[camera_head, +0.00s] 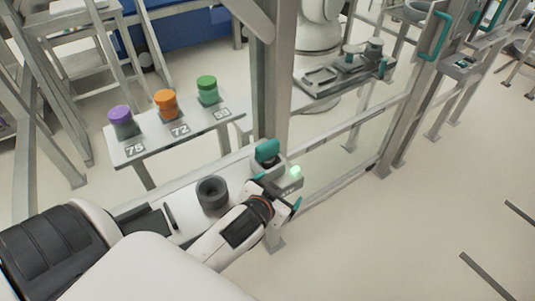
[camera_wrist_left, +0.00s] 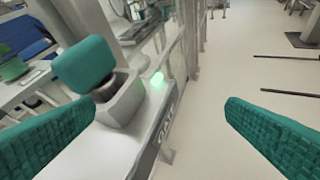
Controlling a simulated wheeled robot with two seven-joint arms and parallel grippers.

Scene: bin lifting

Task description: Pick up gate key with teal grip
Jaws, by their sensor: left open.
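The gate key's teal grip (camera_head: 267,150) stands up from a grey box (camera_head: 288,184) with a lit green lamp, at the foot of a fence post. In the left wrist view the teal grip (camera_wrist_left: 82,62) is at the upper left, on a dark round collar in the box (camera_wrist_left: 122,108). My left gripper (camera_head: 278,190) is open, with its teal fingers (camera_wrist_left: 160,105) spread wide and nothing between them. It is close to the box on its near side. My right gripper is not in view.
A grey ring-shaped cup (camera_head: 212,194) and a dark pen (camera_head: 170,216) lie on the ledge beside my left arm. The fence post (camera_head: 273,80) rises behind the key. A table (camera_head: 140,152) beyond holds purple-, orange- and green-topped jars. The floor at right is mostly clear.

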